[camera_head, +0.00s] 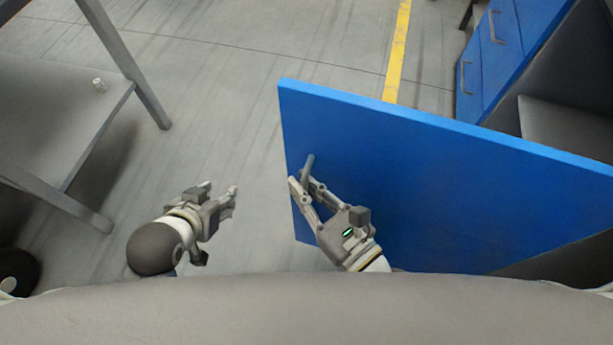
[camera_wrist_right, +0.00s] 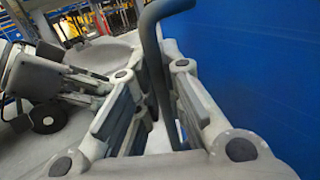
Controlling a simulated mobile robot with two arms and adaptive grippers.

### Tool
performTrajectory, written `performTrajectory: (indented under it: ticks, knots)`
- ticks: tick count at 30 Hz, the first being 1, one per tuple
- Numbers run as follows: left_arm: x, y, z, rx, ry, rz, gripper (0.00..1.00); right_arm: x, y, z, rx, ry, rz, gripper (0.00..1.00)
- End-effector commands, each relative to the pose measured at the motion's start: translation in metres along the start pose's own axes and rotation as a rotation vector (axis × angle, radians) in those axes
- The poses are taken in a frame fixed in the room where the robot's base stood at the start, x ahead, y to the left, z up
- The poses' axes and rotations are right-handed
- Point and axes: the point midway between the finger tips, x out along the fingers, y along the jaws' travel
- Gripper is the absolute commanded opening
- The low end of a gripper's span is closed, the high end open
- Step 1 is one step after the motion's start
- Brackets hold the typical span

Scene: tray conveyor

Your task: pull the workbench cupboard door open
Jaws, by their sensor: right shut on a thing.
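The blue cupboard door (camera_head: 400,180) stands swung out from the workbench, with dark space behind it at the right. A grey bar handle (camera_head: 308,168) sits near the door's left edge. My right gripper (camera_head: 301,184) is shut on the handle. In the right wrist view the handle (camera_wrist_right: 152,60) runs down between the fingers, beside the blue door face (camera_wrist_right: 255,70). My left gripper (camera_head: 220,192) is left of the door, over the floor, with its fingers apart and nothing between them.
Blue drawers (camera_head: 490,55) with grey handles are at the upper right. A yellow line (camera_head: 398,50) marks the floor. The floor between table and door is clear apart from my left arm.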

Motion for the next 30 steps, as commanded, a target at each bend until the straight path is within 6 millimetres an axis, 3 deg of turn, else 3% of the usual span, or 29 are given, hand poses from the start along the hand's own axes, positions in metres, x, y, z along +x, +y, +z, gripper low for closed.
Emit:
performTrajectory:
  ticks: [17,18,19,30]
  knots:
    - [0.0014,0.0011,-0.0097,0.001,0.045,0.002,0.40,-0.0042,0.0035,0.0008,-0.001,-0.001,0.011,0.00]
    - [0.0014,0.0011,-0.0097,0.001,0.045,0.002,0.40,-0.0042,0.0035,0.0008,-0.001,-0.001,0.011,0.14]
    - [0.0014,0.0011,-0.0096,0.001,0.045,0.002,0.40,-0.0042,0.0034,0.0008,-0.001,-0.001,0.011,0.18]
    - [0.0014,0.0010,-0.0095,0.001,0.043,0.002,0.40,-0.0050,0.0036,0.0002,-0.001,0.000,0.011,0.19]
